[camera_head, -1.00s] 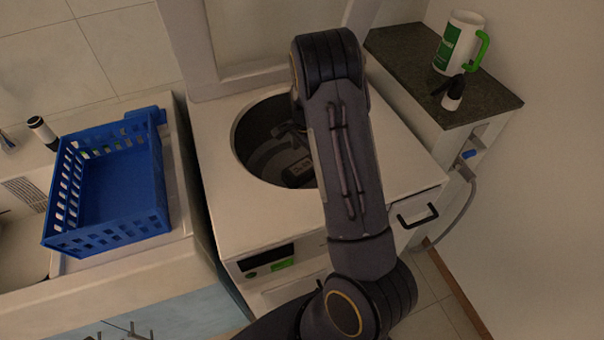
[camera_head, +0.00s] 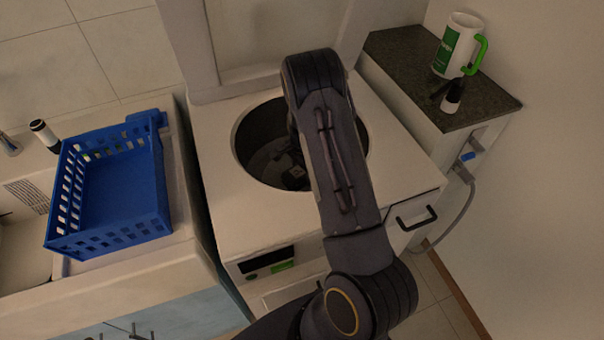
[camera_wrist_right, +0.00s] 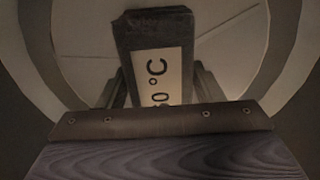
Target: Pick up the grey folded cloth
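The grey folded cloth (camera_wrist_right: 157,52) shows in the right wrist view as a dark grey block with a pale label reading "0 °C". It lies in the drum of the washing machine. In the head view the drum's inside (camera_head: 262,150) is partly covered by my right arm, and the cloth is hard to make out there. My right gripper (camera_wrist_right: 160,88) reaches down into the drum. Its fingers stand apart, one on each side of the cloth; whether they touch it is unclear. My left gripper does not show.
The white top-loading washing machine (camera_head: 225,205) stands open, its lid raised behind. A blue basket (camera_head: 110,190) sits on the counter at left. On the dark counter (camera_head: 400,55) at right stand a white jug with a green handle (camera_head: 455,45) and a small black-and-white bottle (camera_head: 453,96).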

